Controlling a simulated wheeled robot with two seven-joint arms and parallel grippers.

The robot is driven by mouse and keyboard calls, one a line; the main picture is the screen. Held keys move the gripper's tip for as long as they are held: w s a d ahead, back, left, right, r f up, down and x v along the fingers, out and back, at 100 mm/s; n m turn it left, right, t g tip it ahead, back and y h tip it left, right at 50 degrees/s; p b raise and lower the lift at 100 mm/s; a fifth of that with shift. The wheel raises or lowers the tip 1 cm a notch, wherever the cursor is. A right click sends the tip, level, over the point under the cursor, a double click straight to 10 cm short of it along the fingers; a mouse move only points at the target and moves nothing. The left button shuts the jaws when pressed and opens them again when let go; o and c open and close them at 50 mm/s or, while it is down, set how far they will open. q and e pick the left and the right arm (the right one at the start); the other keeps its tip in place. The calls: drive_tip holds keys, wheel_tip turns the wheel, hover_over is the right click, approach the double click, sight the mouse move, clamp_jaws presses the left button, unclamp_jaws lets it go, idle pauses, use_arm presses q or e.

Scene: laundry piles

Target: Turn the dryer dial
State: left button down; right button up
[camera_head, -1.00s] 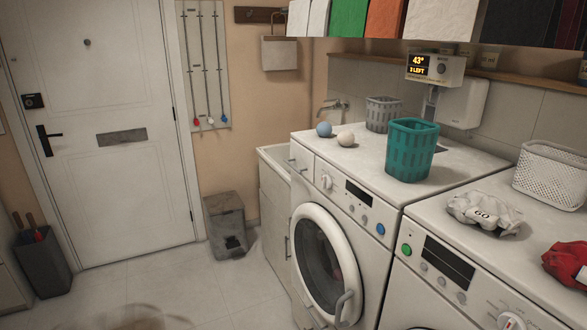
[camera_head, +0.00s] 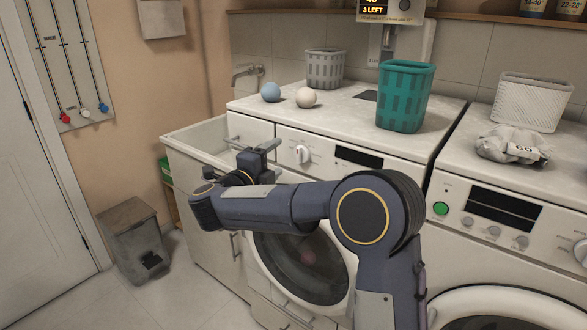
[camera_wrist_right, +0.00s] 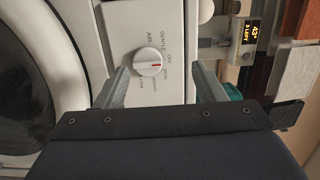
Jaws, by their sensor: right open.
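The dryer dial (camera_head: 303,154) is a white round knob on the front panel of the left machine (camera_head: 385,180). My right gripper (camera_head: 256,158) is to the left of the dial in the head view. In the right wrist view its two fingers (camera_wrist_right: 161,72) are spread, with the dial showing between them, nearer the left finger. Nothing is held, and I cannot tell any contact. My left gripper is not in view.
A teal basket (camera_head: 404,98), a grey basket (camera_head: 325,70), a blue ball (camera_head: 271,92) and a white ball (camera_head: 306,97) stand on the left machine. The second machine (camera_head: 455,165) is at right. A bin (camera_head: 135,240) stands on the floor at left.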

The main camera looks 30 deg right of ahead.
sight(297, 157)
drive_tip(key=d, duration=0.2)
drive_tip(key=w+d+f+m+g, duration=0.1)
drive_tip(key=d, duration=0.1)
drive_tip(key=w+d+f+g+p, duration=0.1)
drive_tip(key=d, duration=0.2)
drive_tip(key=shift+m+h, duration=0.4)
drive_tip(key=shift+a, duration=0.1)
drive_tip(key=c, duration=1)
drive_tip(key=shift+o, duration=0.2)
drive_tip(key=shift+r+n+p, duration=0.15)
drive_tip(key=shift+n+p, duration=0.5)
drive_tip(key=shift+n, duration=0.05)
drive_tip(key=n+p, duration=0.2)
drive_tip(key=n, duration=0.1)
drive_tip(key=shift+p, duration=0.3)
drive_tip(key=shift+n+p, duration=1.35)
drive_tip(key=shift+n, duration=0.45)
drive_tip(key=shift+f, duration=0.2)
